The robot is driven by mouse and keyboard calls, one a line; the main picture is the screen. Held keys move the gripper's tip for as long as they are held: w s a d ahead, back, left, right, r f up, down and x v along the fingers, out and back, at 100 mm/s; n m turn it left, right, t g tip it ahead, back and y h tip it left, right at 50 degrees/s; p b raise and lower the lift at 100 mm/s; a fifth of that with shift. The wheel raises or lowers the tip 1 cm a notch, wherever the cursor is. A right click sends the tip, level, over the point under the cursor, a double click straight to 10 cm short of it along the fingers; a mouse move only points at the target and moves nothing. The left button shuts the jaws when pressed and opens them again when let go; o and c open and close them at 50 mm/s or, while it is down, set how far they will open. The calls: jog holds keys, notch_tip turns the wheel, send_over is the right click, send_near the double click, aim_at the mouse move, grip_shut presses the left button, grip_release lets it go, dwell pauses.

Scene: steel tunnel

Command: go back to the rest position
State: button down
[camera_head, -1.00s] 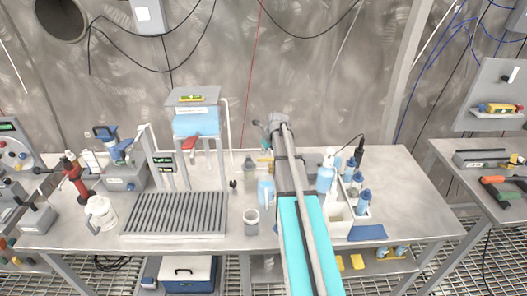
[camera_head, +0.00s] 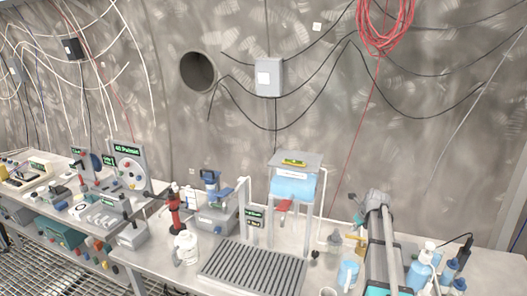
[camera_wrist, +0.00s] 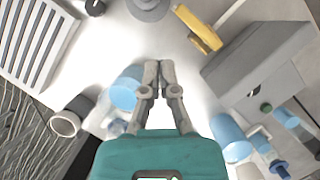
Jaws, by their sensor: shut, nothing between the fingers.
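My gripper (camera_wrist: 158,75) shows in the wrist view with its two fingers together and nothing between them. It hangs over the pale tabletop, with a blue cup (camera_wrist: 125,92) just left of it and a blue bottle (camera_wrist: 230,135) to its lower right. In the head view my arm reaches over the right part of the bench, and the gripper itself is hidden behind the arm. No marked rest place shows.
A grey ribbed tray (camera_head: 250,275) lies mid-bench, with a blue tank on a stand (camera_head: 292,185) behind it. A white mug (camera_head: 186,248) stands left. In the wrist view a yellow-handled tool (camera_wrist: 200,30) and grey box (camera_wrist: 258,60) lie right.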

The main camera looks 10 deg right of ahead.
jog(key=s+a+n+g, duration=0.2)
jog(key=s+a+n, duration=0.9)
jog(key=a+n, duration=0.3)
jog(key=s+a+f+n+g+h, duration=0.1)
jog(key=s+a+n+g, duration=0.1)
jog(key=s+a+n, duration=0.9)
jog(key=a+n, duration=0.3)
jog(key=n, duration=0.4)
jog(key=shift+s+a+f+n, duration=0.15)
jog(key=shift+s+a+n, duration=0.15)
jog(key=shift+a, duration=0.1)
